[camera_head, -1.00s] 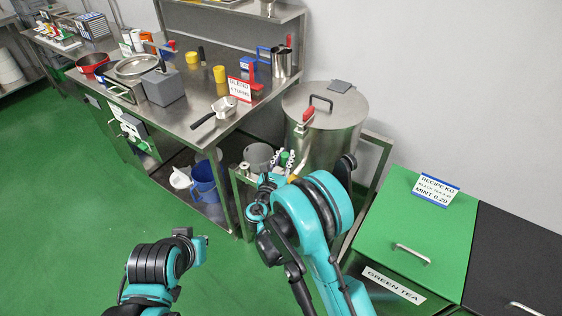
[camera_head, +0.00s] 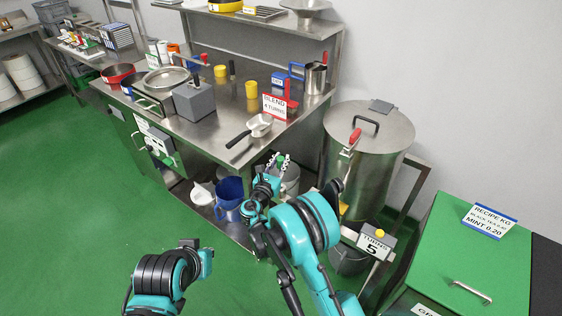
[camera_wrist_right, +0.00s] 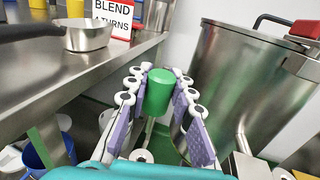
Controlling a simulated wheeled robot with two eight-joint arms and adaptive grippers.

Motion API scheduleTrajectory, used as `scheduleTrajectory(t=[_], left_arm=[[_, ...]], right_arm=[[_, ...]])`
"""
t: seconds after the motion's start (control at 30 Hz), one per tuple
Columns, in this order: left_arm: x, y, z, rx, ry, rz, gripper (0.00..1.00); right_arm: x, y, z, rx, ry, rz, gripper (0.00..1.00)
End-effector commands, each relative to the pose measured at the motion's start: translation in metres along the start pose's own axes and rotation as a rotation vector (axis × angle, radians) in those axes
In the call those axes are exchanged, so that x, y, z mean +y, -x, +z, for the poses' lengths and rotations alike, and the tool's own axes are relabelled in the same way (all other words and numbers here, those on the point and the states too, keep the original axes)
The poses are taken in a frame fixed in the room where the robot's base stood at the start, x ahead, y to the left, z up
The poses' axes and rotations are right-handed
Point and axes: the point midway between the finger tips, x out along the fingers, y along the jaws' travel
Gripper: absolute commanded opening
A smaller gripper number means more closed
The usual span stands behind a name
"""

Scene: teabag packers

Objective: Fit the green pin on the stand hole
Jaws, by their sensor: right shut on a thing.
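The green pin (camera_wrist_right: 159,92) is a green cylinder between the fingers of my right gripper (camera_wrist_right: 158,88) in the right wrist view. The gripper is shut on it, its purple-padded fingers on either side. In the head view the right gripper (camera_head: 277,161) and a bit of the green pin (camera_head: 281,159) show small, in front of the workbench and left of the steel drum. The pin is held in the air. I cannot make out the stand hole in either view. My left arm shows at the lower left of the head view, but its fingers do not show.
The steel drum (camera_head: 377,165) with a red handle stands right of the right gripper. A grey box labelled TURNS 5 (camera_head: 374,247) is low beside it. The workbench (camera_head: 222,140) holds a scoop (camera_head: 259,127) and a BLEND sign (camera_head: 274,107). A green bin (camera_head: 455,247) is at right.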

Motion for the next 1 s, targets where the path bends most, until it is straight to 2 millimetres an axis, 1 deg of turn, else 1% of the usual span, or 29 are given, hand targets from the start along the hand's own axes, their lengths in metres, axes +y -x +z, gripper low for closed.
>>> scheduleTrajectory(t=[0.17, 0.37, 0.53, 0.6, 0.8, 1.0], left_arm=[[0.000, -0.005, 0.004, 0.000, 0.000, 0.000, 0.00], [0.000, -0.016, 0.011, 0.000, 0.000, 0.000, 0.00], [0.000, -0.028, 0.020, 0.000, 0.000, 0.000, 0.00], [0.000, -0.025, 0.018, 0.000, 0.000, 0.000, 0.00], [0.000, -0.024, 0.017, 0.000, 0.000, 0.000, 0.00], [0.000, -0.024, 0.017, 0.000, 0.000, 0.000, 0.00]], right_arm=[[0.000, 0.000, -0.001, 0.000, 0.000, 0.000, 0.00], [0.000, 0.000, -0.017, 0.000, 0.000, 0.000, 0.00], [0.000, 0.000, -0.035, 0.000, 0.000, 0.000, 0.00], [0.000, 0.000, -0.039, 0.000, 0.000, 0.000, 0.00], [0.000, 0.000, -0.054, 0.000, 0.000, 0.000, 0.00], [0.000, 0.000, -0.058, 0.000, 0.000, 0.000, 0.00]])
